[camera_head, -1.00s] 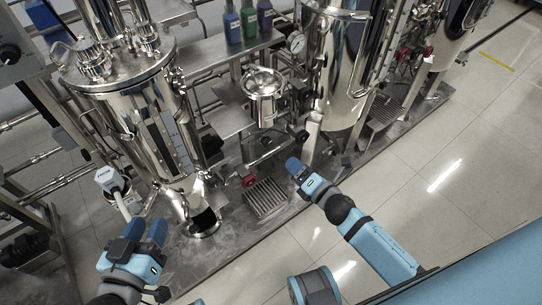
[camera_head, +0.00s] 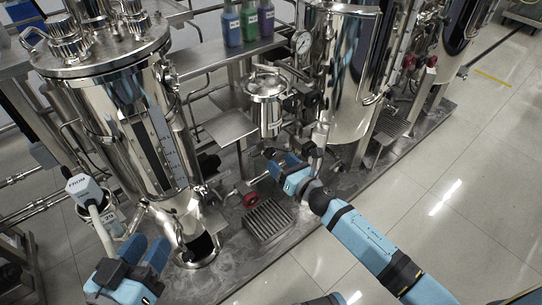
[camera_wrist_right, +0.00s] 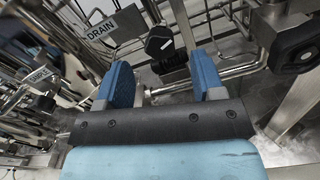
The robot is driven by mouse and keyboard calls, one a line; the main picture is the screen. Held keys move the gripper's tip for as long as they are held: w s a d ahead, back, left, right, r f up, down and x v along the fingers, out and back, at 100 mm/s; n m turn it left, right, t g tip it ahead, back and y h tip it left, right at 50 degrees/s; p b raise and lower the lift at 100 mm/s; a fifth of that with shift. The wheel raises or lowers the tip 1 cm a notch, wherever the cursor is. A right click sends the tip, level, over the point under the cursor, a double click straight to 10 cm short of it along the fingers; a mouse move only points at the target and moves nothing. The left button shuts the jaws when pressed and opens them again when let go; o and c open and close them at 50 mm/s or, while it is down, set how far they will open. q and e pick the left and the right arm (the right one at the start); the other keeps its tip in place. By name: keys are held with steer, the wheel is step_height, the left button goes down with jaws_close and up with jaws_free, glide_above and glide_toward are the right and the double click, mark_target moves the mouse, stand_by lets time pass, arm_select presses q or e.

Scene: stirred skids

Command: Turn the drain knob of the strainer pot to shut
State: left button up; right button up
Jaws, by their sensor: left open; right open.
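The strainer pot (camera_head: 266,95) is the small shiny lidded pot in the middle of the head view. In the right wrist view a black knob (camera_wrist_right: 159,41) with a pale mark sits beside a plate reading DRAIN (camera_wrist_right: 108,29). My right gripper (camera_head: 277,163) is open below the pot. In the right wrist view its two blue fingers (camera_wrist_right: 162,78) stand apart, with the knob just beyond the gap between them; I see no contact. My left gripper (camera_head: 147,244) is open and empty at the lower left, in front of the large steel tank.
A large tank (camera_head: 135,130) stands left and another tank (camera_head: 340,75) stands right of the pot. A red valve handle (camera_head: 250,199) and a floor grate (camera_head: 268,221) are near my right gripper. Bottles (camera_head: 249,22) stand on the shelf behind. Pipes crowd the wrist view.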

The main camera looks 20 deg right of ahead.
mark_target(272, 155)
steer(key=shift+b+x, duration=0.5)
steer(key=shift+x, duration=2.25)
steer(key=c, duration=0.9)
